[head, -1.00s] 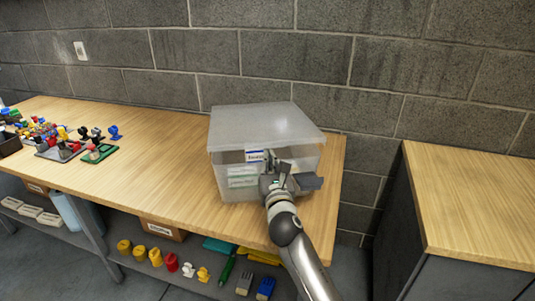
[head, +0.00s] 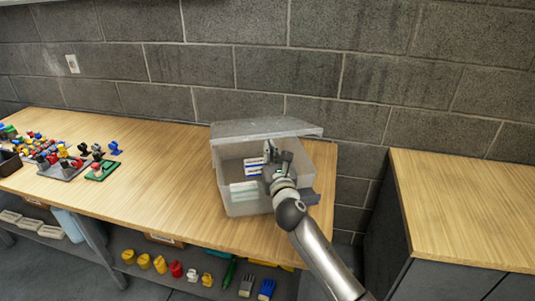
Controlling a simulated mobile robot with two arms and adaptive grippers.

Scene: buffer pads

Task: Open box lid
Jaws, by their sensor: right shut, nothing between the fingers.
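A translucent plastic box (head: 236,177) stands on the wooden workbench near its right end. Its whitish lid (head: 265,128) is tilted up, with a wide gap at the front that shows the inside. White and blue labelled items (head: 253,168) show inside the box. My right gripper (head: 271,152) is shut and empty. It is at the box's open front, just below the raised lid edge; I cannot tell whether it touches the lid. My right arm hides part of the box's front right. My left gripper is not in view.
The workbench (head: 160,180) is clear left of the box. Small coloured parts on pads (head: 100,170) stand farther left. A grey block wall is close behind. A wood-topped cabinet (head: 460,205) stands to the right, across a gap. A lower shelf holds coloured parts.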

